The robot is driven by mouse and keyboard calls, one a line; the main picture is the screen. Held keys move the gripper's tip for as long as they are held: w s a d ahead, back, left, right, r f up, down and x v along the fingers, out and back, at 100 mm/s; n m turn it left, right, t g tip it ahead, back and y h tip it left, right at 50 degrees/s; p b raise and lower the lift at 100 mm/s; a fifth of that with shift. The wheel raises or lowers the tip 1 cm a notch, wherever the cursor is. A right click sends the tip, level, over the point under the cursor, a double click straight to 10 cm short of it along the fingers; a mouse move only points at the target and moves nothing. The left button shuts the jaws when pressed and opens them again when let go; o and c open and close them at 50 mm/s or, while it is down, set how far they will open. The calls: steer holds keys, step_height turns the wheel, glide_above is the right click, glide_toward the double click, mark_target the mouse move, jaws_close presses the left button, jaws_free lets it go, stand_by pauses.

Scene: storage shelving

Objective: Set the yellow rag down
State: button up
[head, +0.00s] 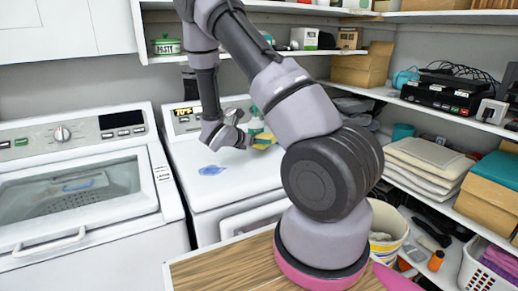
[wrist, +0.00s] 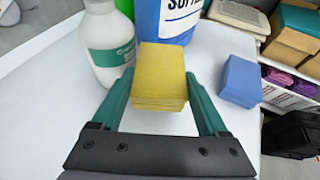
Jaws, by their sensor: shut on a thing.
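The yellow rag (wrist: 161,72) is a folded, layered block in the middle of the wrist view. My gripper (wrist: 161,92) is shut on it, with one teal finger on each side.
A white bottle with a green label (wrist: 107,48) and a blue softener container (wrist: 166,18) stand just beyond the rag. A blue block (wrist: 238,80) lies to its right. A blue patch (head: 212,170) marks the machine top. Loaded shelves (head: 437,190) stand at right.

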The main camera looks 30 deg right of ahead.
mark_target(259, 148)
steer(key=shift+f, duration=1.75)
steer(key=shift+f, duration=0.15)
steer(key=o, duration=1.2)
steer(key=shift+o, duration=0.2)
